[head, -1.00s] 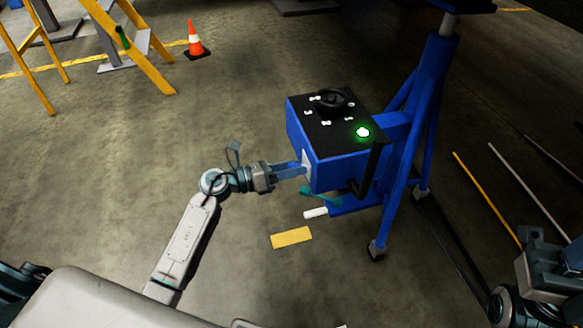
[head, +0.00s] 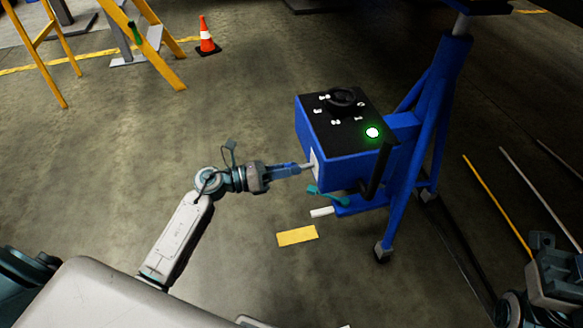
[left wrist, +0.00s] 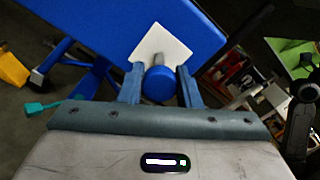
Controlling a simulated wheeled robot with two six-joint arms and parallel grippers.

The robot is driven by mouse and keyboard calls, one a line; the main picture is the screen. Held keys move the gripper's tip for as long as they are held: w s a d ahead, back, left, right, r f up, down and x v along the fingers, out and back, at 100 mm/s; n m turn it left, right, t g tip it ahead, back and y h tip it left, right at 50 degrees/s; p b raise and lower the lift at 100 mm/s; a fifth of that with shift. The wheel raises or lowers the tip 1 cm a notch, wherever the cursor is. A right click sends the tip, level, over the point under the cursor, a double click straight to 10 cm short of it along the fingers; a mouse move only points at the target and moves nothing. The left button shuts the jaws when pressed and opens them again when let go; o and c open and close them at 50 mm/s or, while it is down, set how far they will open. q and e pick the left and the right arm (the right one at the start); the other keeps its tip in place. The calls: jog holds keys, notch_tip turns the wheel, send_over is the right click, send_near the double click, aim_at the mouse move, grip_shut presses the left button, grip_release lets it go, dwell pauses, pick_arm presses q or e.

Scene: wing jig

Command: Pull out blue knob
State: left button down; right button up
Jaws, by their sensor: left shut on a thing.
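The blue knob (left wrist: 159,86) sits between the fingers of my left gripper (left wrist: 160,78) in the left wrist view. A grey shaft (left wrist: 157,58) runs from the knob to a white plate (left wrist: 160,42) on the side of the blue box (left wrist: 110,38). In the head view, my left gripper (head: 304,167) is shut on the knob at the left side of the box (head: 345,165), with a short length of shaft showing near the plate (head: 315,162). My right gripper (head: 541,243) shows at the lower right edge; its finger gap is not clear.
The box top has a black dial (head: 343,98) and a lit green button (head: 372,132). A blue stand (head: 432,120) carries the box. A teal handle (head: 328,196), white cylinder (head: 322,212) and yellow strip (head: 297,236) lie below.

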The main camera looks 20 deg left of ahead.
pick_arm(q)
jog(key=c, duration=1.2)
grip_release()
jog(key=shift+a, duration=0.15)
jog(key=shift+c, duration=0.2)
jog(key=shift+o, duration=0.9)
jog(key=shift+s, duration=0.1)
jog(key=p+v, duration=0.1)
jog(key=v, duration=1)
